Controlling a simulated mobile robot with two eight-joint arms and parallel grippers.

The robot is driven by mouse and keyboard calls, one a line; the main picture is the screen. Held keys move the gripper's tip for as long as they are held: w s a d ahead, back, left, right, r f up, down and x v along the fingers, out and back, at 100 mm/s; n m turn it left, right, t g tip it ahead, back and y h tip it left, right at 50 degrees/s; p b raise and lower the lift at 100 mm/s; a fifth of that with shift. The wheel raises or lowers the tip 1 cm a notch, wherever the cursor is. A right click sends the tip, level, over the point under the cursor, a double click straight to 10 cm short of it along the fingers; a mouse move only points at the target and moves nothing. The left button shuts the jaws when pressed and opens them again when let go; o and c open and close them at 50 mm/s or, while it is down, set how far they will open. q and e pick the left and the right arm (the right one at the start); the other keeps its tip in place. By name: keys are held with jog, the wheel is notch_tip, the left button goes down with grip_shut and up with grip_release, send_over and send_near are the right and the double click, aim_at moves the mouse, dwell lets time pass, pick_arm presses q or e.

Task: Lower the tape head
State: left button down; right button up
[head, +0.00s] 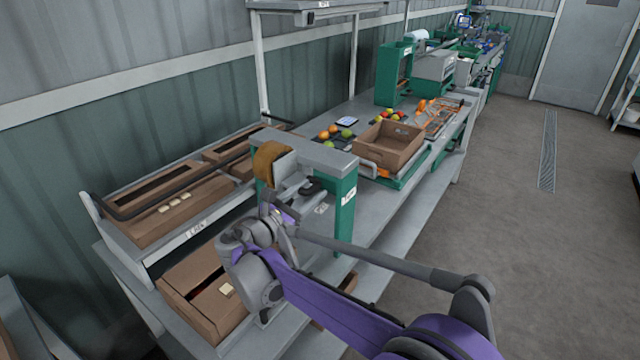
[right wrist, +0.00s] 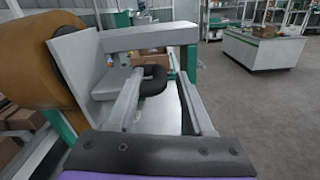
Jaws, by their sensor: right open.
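The tape head (head: 285,172) is a light grey unit with a brown tape roll (head: 268,164), under the grey top beam of a green frame on the bench. Its black loop handle (head: 311,188) sticks out on the right side. My right gripper (head: 282,212) is at the near side of the tape head. In the right wrist view, the open fingers (right wrist: 160,98) point at the black handle (right wrist: 153,80), which appears between their tips. Whether they touch it is unclear. The tape roll (right wrist: 36,62) is at left there. My left gripper is not in view.
The green post (head: 345,210) of the frame stands right of the handle, close to my right arm. An open cardboard box (head: 415,150) stands beyond the frame. Flat cartons lie on the left shelf (head: 200,232). The floor aisle at right is clear.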

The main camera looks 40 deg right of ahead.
aim_at(322, 182)
jog(key=shift+x, duration=2.3)
jog(key=shift+c, duration=0.2)
grip_shut()
jog(key=shift+f, duration=0.1)
